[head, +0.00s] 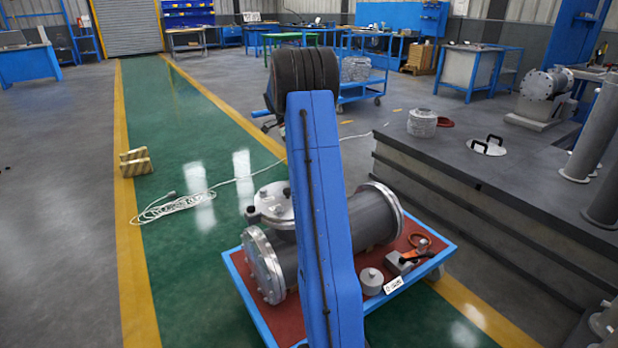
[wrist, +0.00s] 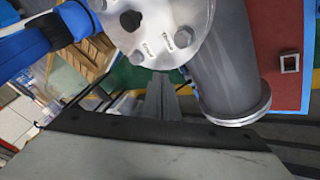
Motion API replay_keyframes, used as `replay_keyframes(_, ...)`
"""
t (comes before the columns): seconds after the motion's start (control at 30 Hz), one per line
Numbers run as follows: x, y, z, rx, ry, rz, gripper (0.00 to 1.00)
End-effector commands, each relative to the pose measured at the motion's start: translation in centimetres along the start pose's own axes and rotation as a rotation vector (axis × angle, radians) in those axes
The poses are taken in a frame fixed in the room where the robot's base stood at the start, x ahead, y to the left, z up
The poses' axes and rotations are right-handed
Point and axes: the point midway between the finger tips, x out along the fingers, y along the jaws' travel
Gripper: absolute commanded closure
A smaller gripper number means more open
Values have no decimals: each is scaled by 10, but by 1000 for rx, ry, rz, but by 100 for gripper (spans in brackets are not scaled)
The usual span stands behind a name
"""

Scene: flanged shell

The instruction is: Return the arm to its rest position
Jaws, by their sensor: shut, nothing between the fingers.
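My gripper (wrist: 160,98) shows at the lower middle of the wrist view, its grey fingers together with nothing held. My blue arm link (head: 322,220) stands upright in the middle of the head view and hides part of the flanged shell (head: 360,222). The shell is a grey cylinder with bolted end flanges, lying on a cart with a red top and blue rim (head: 440,258). In the wrist view the grey shell (wrist: 220,65) and a round bolted silver cover (wrist: 160,30) fill the top. I cannot tell the exact gap between gripper and shell.
On the cart's right are a grey round part (head: 371,281), an orange-handled tool (head: 412,255) and a red ring (head: 419,240). A dark raised platform (head: 480,185) stands right.

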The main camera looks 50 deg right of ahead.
Motion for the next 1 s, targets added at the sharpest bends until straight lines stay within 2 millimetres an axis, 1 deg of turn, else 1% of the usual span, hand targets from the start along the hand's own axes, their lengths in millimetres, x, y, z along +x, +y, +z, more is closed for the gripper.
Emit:
replay_keyframes(0.03,-10,-1,1,0,-1,-3,100)
replay_keyframes(0.1,-20,0,1,0,-1,-3,100)
replay_keyframes(0.2,-33,0,1,1,-1,-3,100)
replay_keyframes(0.3,-40,0,0,0,-1,-1,100)
replay_keyframes(0.43,-45,0,0,0,-1,-1,100)
replay_keyframes(0.7,-46,3,1,-9,-2,-6,100)
replay_keyframes(0.77,-48,10,3,-31,-5,-16,100)
replay_keyframes(0.87,-53,29,9,-104,-14,-52,100)
replay_keyframes(1.0,-60,70,19,-264,-27,-127,100)
